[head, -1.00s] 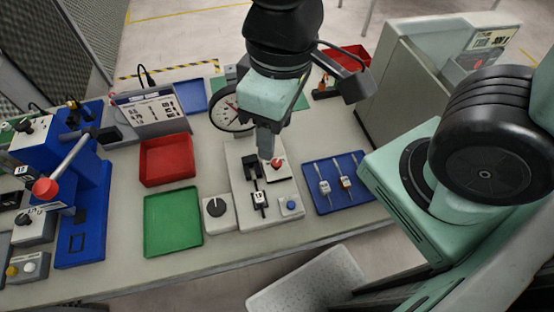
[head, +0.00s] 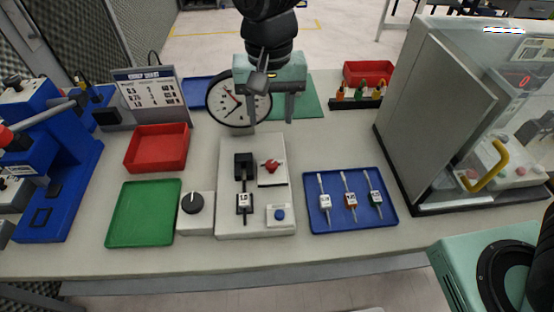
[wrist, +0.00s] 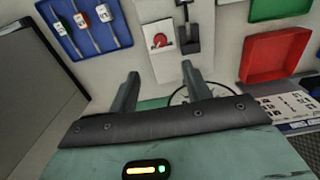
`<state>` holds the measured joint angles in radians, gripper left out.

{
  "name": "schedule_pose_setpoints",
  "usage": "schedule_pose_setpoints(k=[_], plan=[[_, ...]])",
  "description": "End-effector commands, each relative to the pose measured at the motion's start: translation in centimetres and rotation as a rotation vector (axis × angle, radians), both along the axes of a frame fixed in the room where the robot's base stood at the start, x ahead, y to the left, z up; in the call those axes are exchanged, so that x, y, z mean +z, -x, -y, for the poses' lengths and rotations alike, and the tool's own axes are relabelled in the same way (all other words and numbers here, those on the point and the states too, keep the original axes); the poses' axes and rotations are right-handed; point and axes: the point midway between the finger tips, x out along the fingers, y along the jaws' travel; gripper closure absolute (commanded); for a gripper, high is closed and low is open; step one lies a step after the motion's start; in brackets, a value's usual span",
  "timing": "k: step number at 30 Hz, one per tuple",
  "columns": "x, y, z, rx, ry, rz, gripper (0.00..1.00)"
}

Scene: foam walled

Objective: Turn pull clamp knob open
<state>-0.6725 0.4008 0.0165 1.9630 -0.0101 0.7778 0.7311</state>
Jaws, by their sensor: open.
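A white fixture plate (head: 226,178) lies mid-table. It carries a red knob (head: 270,166) on a small white square, a black clamp block (head: 243,160) holding a labelled tool (head: 244,203), and a blue button (head: 280,214). A black dial with a white pointer (head: 193,203) sits on a box left of the plate. I cannot tell for sure which knob is the clamp's. My gripper (head: 271,125) is open and empty above the plate's far edge, behind the red knob. In the wrist view, the red knob (wrist: 160,40) shows ahead of the fingertips (wrist: 160,70), apart from them.
A blue tray (head: 315,222) with three tools lies right. Green (head: 140,215) and red (head: 157,148) trays lie left. A grey cabinet (head: 420,110) with a yellow handle bounds the right side.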

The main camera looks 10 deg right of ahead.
Motion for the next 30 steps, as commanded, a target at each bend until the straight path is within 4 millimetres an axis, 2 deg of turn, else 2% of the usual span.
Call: schedule_pose_setpoints(k=[12, 18, 24, 30], plan=[[-8.8, 0.1, 0.1, 0.002, 0.003, -0.005, 0.52], [-12.1, 0.1, 0.1, 0.002, 0.002, -0.004, 0.52], [-13.8, 0.1, 0.0, 0.003, 0.0, -0.001, 0.52], [-14.1, 0.0, 0.0, 0.002, -0.001, 0.0, 0.52]])
